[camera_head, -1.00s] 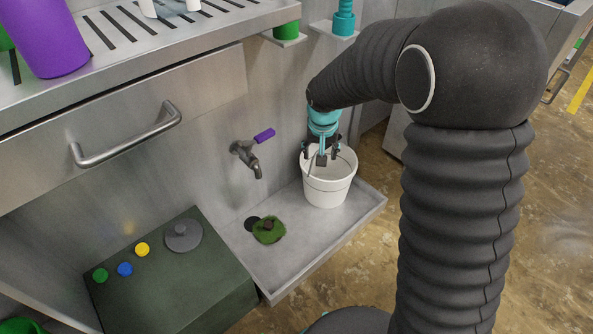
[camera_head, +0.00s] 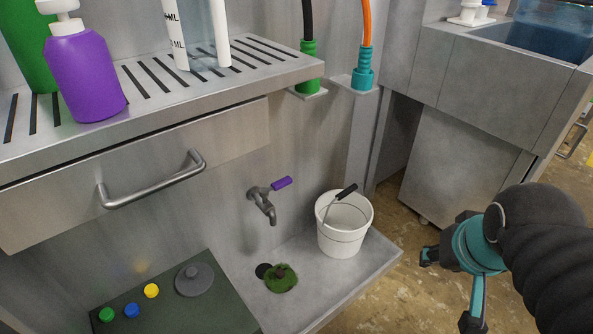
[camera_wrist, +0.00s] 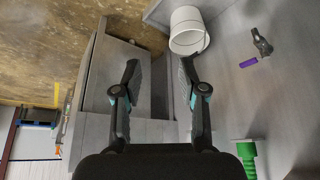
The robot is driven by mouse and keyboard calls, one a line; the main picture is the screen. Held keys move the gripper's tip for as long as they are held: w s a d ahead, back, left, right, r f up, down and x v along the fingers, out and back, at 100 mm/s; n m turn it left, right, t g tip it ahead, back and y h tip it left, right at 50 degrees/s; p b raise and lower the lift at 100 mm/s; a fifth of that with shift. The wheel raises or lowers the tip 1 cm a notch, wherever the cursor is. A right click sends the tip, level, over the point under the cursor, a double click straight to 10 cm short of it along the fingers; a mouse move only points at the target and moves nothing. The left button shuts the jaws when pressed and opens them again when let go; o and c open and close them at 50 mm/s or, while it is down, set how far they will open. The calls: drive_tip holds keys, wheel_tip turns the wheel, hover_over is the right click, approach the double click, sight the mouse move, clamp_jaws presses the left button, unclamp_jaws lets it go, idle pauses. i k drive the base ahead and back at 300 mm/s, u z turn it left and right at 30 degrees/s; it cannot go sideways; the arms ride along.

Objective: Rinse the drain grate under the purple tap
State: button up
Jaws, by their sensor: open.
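The tap (camera_head: 263,205) with a purple lever (camera_head: 282,183) sticks out from the metal wall above a shallow basin (camera_head: 330,290). It also shows in the wrist view (camera_wrist: 262,43). My gripper (camera_head: 449,291) is open and empty, right of the basin and apart from everything. Its spread fingers show in the wrist view (camera_wrist: 158,68).
A white bucket (camera_head: 343,225) with a black-gripped handle stands at the basin's right end. A dark green box (camera_head: 170,315) with coloured buttons and a grey knobbed disc (camera_head: 194,279) is left of the basin. A metal drawer (camera_head: 150,170) overhangs the left side.

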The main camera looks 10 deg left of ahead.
sight(264, 191)
drive_tip(key=z, duration=0.5)
drive_tip(key=k, duration=1.25)
drive_tip(key=u, duration=0.15)
drive_tip(key=i, duration=0.55)
drive_tip(key=u, duration=0.9)
drive_tip(key=i, duration=0.5)
drive_tip(key=u, duration=0.15)
